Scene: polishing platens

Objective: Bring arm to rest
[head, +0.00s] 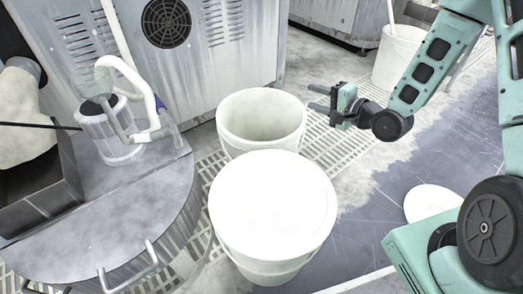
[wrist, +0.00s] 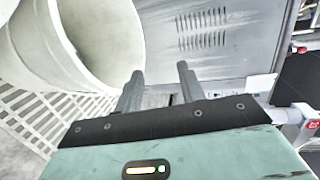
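My gripper (head: 318,98) is at the end of my teal arm, in the upper middle of the head view. It points left, beside the rim of an open white bucket (head: 262,122), and looks apart from it. In the wrist view my gripper (wrist: 160,82) shows two dark fingers with a gap between them and nothing in the gap. The open bucket's inside (wrist: 95,35) fills the upper left of the wrist view and looks empty.
A lidded white bucket (head: 272,205) stands in front of the open one. A round platen table (head: 110,215) is at left. A metal cabinet (head: 205,60) stands behind. A white lid (head: 432,203) lies on the floor at right. Another bucket (head: 398,58) stands at back right.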

